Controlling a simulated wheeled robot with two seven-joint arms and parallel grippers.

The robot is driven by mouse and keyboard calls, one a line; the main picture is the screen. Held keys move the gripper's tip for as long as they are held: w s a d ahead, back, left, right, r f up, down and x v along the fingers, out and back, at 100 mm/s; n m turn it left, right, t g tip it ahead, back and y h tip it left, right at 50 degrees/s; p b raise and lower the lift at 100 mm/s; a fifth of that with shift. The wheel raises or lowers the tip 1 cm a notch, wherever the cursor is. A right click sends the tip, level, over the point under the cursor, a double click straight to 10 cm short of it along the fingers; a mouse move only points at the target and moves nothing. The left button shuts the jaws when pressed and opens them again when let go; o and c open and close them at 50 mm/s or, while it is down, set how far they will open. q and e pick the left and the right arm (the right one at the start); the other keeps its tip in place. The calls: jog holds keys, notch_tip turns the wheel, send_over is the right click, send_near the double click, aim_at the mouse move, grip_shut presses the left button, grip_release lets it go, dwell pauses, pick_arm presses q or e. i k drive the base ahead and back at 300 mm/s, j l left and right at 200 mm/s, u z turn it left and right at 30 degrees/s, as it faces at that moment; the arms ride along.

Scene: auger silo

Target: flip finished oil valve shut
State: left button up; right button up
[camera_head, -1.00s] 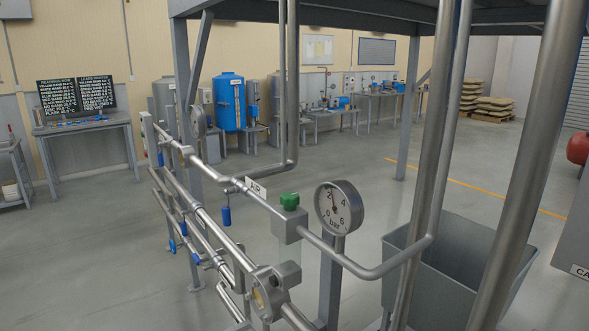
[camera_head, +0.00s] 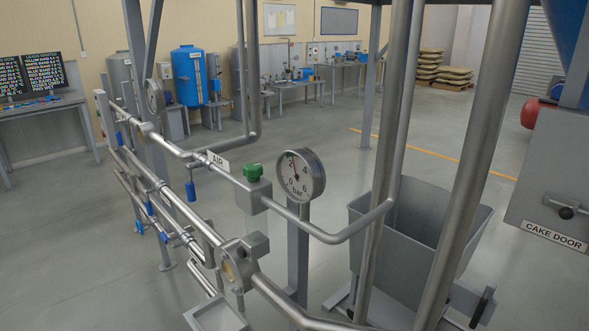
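Several blue-handled valves sit on the pipe rack at the left. One blue handle (camera_head: 191,191) hangs down below the pipe marked AIR (camera_head: 218,161). Another blue handle (camera_head: 119,138) is on the pipe farther left. Lower blue handles (camera_head: 164,237) show on the lower pipes. No label in view tells which one is the finished oil valve. A round sight fitting (camera_head: 240,264) sits on the larger pipe in front. Neither of my grippers is in view.
A pressure gauge (camera_head: 301,175) stands beside a green knob (camera_head: 253,172). A grey bin (camera_head: 420,240) stands behind thick upright pipes. A panel marked CAKE DOOR (camera_head: 553,236) is at the right. Open floor (camera_head: 70,240) lies left of the rack.

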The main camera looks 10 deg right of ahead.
aim_at(162, 234)
jog(key=i+j+z, duration=0.25)
jog(key=i+j, duration=0.15)
jog(key=j, duration=0.2)
jog(key=i+j+z, duration=0.15)
jog(key=j, duration=0.15)
jog(key=i+j+z, duration=0.15)
jog(key=j, duration=0.2)
jog(key=i+j+z, duration=0.1)
jog(key=j, duration=0.3)
jog(key=i+j+z, duration=0.15)
jog(key=j, duration=0.2)
jog(key=i+j+z, duration=0.1)
jog(key=j, duration=0.3)
jog(key=i+j+z, duration=0.15)
jog(key=j, duration=0.25)
